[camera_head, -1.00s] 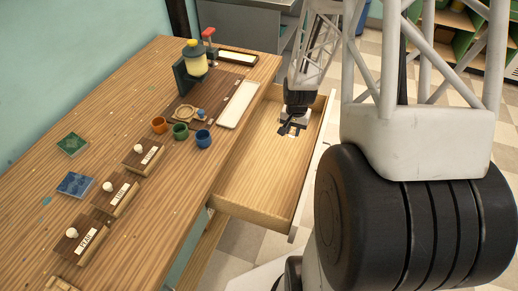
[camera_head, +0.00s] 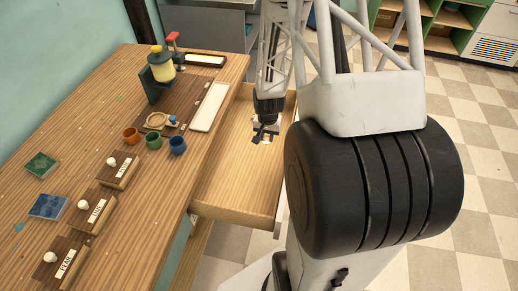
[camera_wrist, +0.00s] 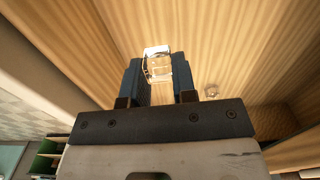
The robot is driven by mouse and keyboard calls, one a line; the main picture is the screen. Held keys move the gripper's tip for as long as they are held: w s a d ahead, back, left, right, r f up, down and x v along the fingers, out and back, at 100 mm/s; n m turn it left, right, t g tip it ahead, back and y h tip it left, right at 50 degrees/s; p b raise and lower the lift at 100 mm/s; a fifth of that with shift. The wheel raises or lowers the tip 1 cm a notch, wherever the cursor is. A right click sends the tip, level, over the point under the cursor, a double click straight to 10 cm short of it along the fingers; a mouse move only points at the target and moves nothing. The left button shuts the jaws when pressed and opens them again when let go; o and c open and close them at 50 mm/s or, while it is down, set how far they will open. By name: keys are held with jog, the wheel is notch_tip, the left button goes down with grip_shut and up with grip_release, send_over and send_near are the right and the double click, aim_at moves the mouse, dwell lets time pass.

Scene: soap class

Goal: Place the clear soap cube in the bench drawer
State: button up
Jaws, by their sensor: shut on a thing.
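My gripper (camera_head: 265,136) hangs over the open bench drawer (camera_head: 236,183), toward its far end in the head view. In the wrist view my gripper (camera_wrist: 158,72) has its two dark fingers on either side of the clear soap cube (camera_wrist: 158,58), shut on it. The cube is see-through with bright edges and sits at the fingertips. Wood-grained drawer boards show behind it. How far the cube is above the drawer floor is hard to tell. In the head view the cube is too small to make out clearly.
The wooden bench (camera_head: 110,130) lies left of the drawer. It carries orange (camera_head: 130,135), green (camera_head: 153,141) and blue (camera_head: 177,145) cups, a white tray (camera_head: 209,108), a yellow dispenser (camera_head: 161,65) and labelled blocks (camera_head: 90,214). A small clear round thing (camera_wrist: 211,91) shows near the cube.

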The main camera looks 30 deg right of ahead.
send_over(266, 154)
jog(key=shift+d+f, duration=0.1)
jog(key=shift+f, duration=1.95)
jog(key=shift+f, duration=2.1)
jog(key=shift+f, duration=0.1)
jog(key=o, duration=0.9)
jog(key=shift+r, duration=6.15)
